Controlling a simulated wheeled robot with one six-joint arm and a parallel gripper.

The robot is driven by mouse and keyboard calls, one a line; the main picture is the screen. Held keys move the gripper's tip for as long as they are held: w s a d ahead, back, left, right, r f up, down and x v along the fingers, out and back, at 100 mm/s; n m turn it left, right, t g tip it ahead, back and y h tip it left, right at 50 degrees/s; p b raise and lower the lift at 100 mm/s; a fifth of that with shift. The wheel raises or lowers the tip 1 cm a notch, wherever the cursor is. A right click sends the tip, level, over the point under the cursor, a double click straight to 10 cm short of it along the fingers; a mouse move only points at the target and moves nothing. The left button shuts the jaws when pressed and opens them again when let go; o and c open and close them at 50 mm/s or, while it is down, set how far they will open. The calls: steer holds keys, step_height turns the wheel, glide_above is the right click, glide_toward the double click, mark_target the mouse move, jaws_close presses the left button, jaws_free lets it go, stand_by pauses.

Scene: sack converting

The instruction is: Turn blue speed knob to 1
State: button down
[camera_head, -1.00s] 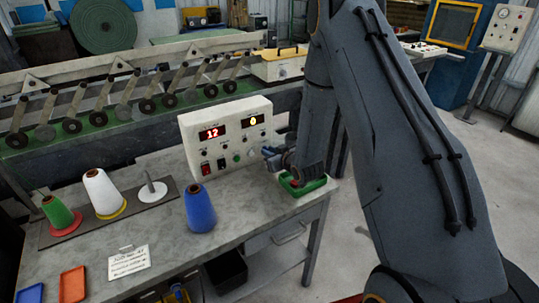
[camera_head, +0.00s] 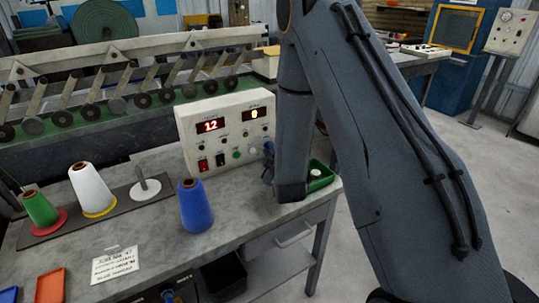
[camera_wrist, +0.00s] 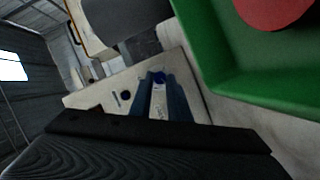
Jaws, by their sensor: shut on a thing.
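The cream control box (camera_head: 228,133) stands on the grey bench, with a red display (camera_head: 211,126) reading about 12 and a yellow display (camera_head: 255,113) whose digit is blurred. My gripper (camera_head: 268,160) is at the right end of the box face, largely hidden by my own arm in the head view. The blue speed knob (camera_wrist: 159,78) shows between the fingertips. Its pointer and the number it points to cannot be read.
A green tray (camera_head: 322,178) sits at the bench's right corner, close beside my wrist; it also fills the upper right of the wrist view (camera_wrist: 215,60). A blue cone (camera_head: 195,207) stands in front of the box. White (camera_head: 92,186) and green (camera_head: 40,207) cones stand left.

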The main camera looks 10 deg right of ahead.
steer(key=shift+a+f+n+t+b, duration=0.15)
steer(key=shift+n+t+b, duration=0.35)
steer(key=shift+n+b, duration=0.4)
steer(key=c, duration=1.7)
jaws_free()
steer(key=shift+o, duration=0.2)
steer(key=shift+h, duration=0.3)
steer(key=shift+s, duration=0.1)
steer(key=s, duration=0.2)
steer(key=s+b, duration=0.1)
steer(key=s, duration=0.4)
steer(key=shift+s+a+r, duration=0.2)
steer(key=shift+s+r, duration=0.15)
